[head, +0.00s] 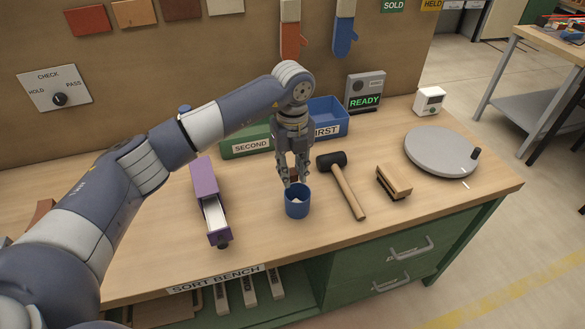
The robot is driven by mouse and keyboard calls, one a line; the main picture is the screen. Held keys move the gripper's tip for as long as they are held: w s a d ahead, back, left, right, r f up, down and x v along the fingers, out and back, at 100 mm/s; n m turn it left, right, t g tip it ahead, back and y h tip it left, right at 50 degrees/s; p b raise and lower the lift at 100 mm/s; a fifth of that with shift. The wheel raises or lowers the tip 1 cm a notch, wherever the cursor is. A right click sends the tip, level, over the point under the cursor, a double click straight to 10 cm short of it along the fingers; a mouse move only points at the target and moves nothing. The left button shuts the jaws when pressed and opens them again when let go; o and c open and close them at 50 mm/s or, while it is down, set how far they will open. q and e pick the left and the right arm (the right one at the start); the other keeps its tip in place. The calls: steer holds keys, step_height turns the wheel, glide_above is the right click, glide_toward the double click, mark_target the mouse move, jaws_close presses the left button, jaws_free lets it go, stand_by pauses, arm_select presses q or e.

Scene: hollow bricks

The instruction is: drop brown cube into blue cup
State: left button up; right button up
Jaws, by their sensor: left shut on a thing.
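My left gripper (293,180) points down above the bench and is shut on a small brown cube (293,178), mostly hidden between its fingers. The blue cup (297,206) stands upright on the bench directly below, and the fingertips are close to its rim. Something pale shows inside the cup.
A black-headed mallet (343,187) lies just right of the cup, with a brush (394,181) and a grey turntable (441,151) further right. A purple box with an open drawer (206,195) stands left. Blue (328,113) and green (240,145) bins stand behind.

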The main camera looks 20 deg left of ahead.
mark_target(293, 175)
arm_select(q)
steer(key=o, duration=1.1)
steer(key=shift+c, duration=0.2)
step_height(293, 175, up, 12)
